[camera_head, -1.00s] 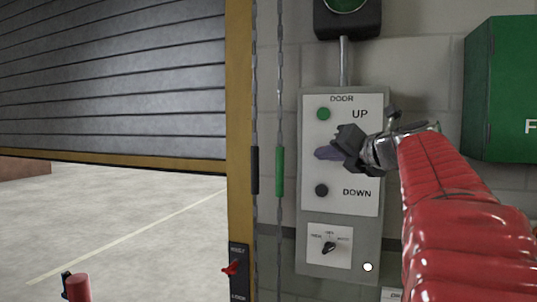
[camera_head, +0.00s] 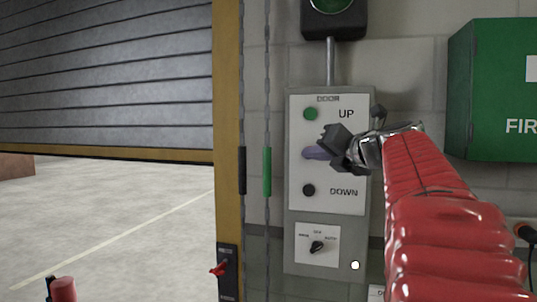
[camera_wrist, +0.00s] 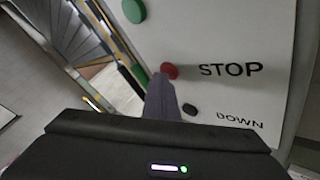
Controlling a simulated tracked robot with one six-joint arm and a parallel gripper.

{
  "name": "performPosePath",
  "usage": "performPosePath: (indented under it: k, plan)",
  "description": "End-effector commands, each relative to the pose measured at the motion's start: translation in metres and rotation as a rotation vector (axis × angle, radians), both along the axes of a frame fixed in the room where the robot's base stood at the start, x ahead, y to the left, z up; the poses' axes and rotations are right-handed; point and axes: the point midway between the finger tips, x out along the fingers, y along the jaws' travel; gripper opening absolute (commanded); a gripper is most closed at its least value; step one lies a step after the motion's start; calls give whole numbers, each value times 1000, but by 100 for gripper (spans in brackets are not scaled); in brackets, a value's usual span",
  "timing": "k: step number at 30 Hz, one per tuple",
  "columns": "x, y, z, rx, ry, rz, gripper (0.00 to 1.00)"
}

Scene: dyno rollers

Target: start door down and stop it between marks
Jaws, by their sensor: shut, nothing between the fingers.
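The door control panel (camera_head: 295,225) is on the wall, with a green UP button (camera_head: 310,114) and a dark DOWN button (camera_head: 308,190). The red STOP button (camera_wrist: 170,70) shows in the wrist view; in the head view my gripper covers its place. My gripper (camera_head: 314,152) is shut and empty, its purple-grey tips in front of the panel between UP and DOWN. In the wrist view the tips (camera_wrist: 163,88) lie just below STOP; I cannot tell whether they touch it. The grey slatted door (camera_head: 105,85) hangs partly down, with open space under its yellow bottom edge. I cannot make out door marks.
A yellow post (camera_head: 228,120) and two chains with a black sleeve (camera_head: 242,170) and a green sleeve (camera_head: 267,172) stand left of the panel. A selector knob (camera_head: 317,247) sits below DOWN. A green box (camera_head: 495,90) hangs at right.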

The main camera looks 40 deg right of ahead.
Motion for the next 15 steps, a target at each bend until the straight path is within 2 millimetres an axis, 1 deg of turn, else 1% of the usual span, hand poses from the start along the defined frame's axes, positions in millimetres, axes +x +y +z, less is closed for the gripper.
performPosePath:
  k: [9,15]
  plan:
    - [-8,9,0,0,1,-1,0]
    - [-9,12,0,0,0,0,0]
